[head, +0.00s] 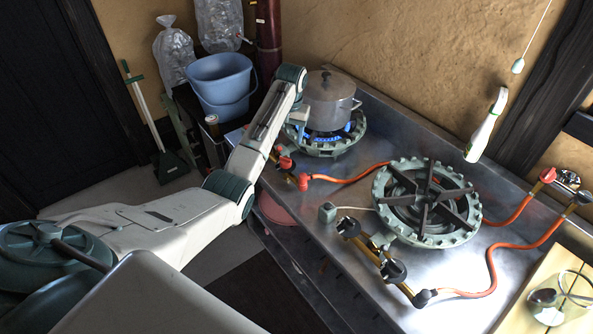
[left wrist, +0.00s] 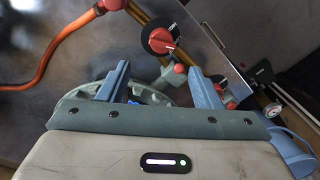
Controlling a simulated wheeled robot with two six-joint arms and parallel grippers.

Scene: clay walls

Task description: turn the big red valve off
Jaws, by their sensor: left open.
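A big red valve knob (head: 285,163) on a black round base sits on a brass pipe at the front of the back burner. In the left wrist view a red knob (left wrist: 160,40) with a pale mark lies beyond the fingertips, apart from them. My left gripper (left wrist: 158,76) is open with nothing between its fingers. In the head view my left wrist hides most of it, near the back burner (head: 331,150). Blue flames burn under a lidded metal pot (head: 330,104) on that burner. My right gripper is in neither view.
An orange hose (head: 350,178) runs from the brass pipe across the steel counter (head: 330,270). A second, unlit burner (head: 425,203) with black knobs stands to the right. A blue bucket (head: 221,85) stands left of the pot.

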